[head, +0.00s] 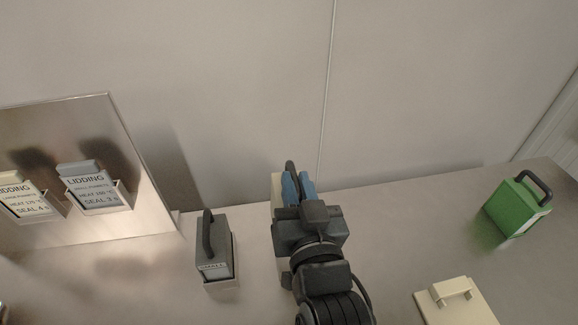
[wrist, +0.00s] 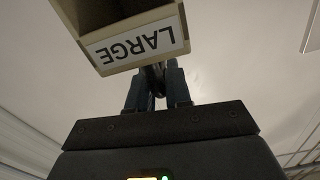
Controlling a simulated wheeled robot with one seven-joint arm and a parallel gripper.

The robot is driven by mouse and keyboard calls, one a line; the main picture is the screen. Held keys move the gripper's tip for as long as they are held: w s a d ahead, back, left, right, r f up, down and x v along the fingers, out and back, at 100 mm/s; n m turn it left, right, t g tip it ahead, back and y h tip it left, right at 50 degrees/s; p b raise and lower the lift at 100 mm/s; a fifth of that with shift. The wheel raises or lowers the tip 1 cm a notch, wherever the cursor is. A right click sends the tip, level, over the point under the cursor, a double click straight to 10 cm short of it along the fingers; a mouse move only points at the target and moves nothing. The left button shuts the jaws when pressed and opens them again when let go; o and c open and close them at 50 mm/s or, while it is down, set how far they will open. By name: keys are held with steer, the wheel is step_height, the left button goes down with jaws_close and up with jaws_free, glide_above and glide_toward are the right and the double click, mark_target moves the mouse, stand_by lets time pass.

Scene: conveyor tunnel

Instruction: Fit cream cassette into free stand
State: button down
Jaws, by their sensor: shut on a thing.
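My gripper (head: 298,190) has blue fingers and is shut on the dark handle of the cream cassette (head: 277,190). My arm hides most of the cassette in the head view. In the wrist view the cassette (wrist: 182,22) shows a dark recessed face and a label reading LARGE, upside down, just beyond my gripper (wrist: 157,88). A grey cassette (head: 221,245) with a dark handle stands in a holder to the left of my gripper. No free stand shows clearly; a small pale piece (head: 286,278) peeks out beside my wrist, and I cannot tell what it is.
A green cassette (head: 517,207) with a dark handle sits at the far right of the counter (head: 385,222). A cream block with a small handle (head: 457,304) is at the front right. A panel (head: 75,125) with LIDDING cards stands at the left, and a wall is behind.

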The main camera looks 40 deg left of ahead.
steer(key=shift+a, duration=0.4)
step_height(320, 180, down, 6)
steer(key=b, duration=0.4)
steer(key=shift+r+b, duration=0.2)
steer(key=shift+b, duration=0.1)
steer(key=shift+f+n+b, duration=0.15)
steer(key=shift+n+b, duration=0.25)
stand_by(0.4)
steer(key=shift+f, duration=0.15)
steer(key=shift+f+b, duration=2.1)
steer(key=shift+f, duration=0.35)
steer(key=shift+r, duration=0.1)
steer(key=c, duration=1)
jaws_free()
